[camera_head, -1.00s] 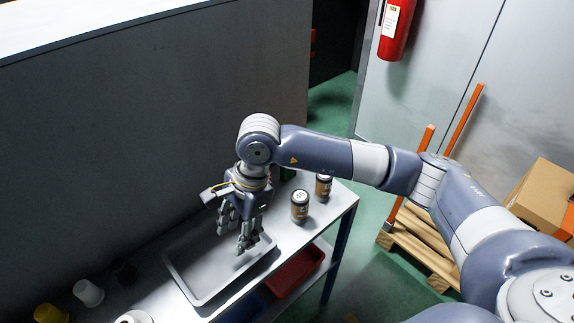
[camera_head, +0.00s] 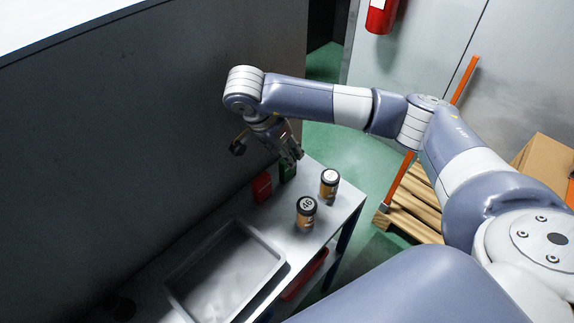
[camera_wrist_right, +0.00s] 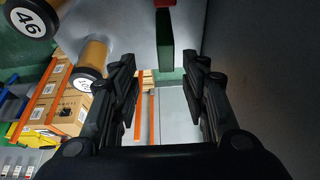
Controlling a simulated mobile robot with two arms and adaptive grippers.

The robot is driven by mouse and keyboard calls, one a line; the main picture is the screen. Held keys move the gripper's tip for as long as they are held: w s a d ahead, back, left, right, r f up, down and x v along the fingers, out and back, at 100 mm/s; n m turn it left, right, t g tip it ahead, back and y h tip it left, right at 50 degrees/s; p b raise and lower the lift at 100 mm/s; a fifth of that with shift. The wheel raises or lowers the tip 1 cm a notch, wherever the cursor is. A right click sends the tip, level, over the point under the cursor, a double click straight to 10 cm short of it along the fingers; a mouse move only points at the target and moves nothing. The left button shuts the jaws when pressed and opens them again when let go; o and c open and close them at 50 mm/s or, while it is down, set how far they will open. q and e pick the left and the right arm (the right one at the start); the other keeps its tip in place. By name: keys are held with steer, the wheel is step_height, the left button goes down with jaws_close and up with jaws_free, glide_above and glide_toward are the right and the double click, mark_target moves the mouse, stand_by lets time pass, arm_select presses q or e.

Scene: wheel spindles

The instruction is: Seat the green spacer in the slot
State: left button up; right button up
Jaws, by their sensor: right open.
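A green block (camera_head: 288,171), which appears to be the green spacer, stands at the far end of the metal table beside a red block (camera_head: 262,187). It also shows in the right wrist view (camera_wrist_right: 166,58), upright in the picture between the spread fingers. My right gripper (camera_head: 294,157) is at the green block and partly covers it in the head view. Its fingers (camera_wrist_right: 158,62) are open, with a gap on both sides of the block; I see no contact. I cannot make out a slot. My left gripper is not in view.
Two brown jars with pale, numbered lids (camera_head: 306,212) (camera_head: 329,184) stand near the table's right edge. A grey tray (camera_head: 278,262) lies in front. A dark wall (camera_head: 130,150) runs along the table's left side. A wooden pallet (camera_head: 412,205) stands on the floor to the right.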

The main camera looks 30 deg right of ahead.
mark_target(288, 168)
steer(key=shift+x, duration=0.85)
steer(key=shift+w+f+p, duration=0.25)
steer(key=shift+f+p, duration=0.05)
steer(key=shift+p, duration=0.1)
steer(key=x, duration=0.1)
steer(key=p+x, duration=0.1)
steer(key=x, duration=0.1)
steer(key=shift+a+f+p, duration=0.2)
steer(key=shift+f+p, duration=0.15)
steer(key=shift+p, duration=0.05)
steer(key=shift+w+d+f, duration=0.15)
steer(key=shift+d+f, duration=0.05)
steer(key=shift+f, duration=0.3)
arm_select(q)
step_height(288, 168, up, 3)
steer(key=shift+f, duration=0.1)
arm_select(e)
jaws_close()
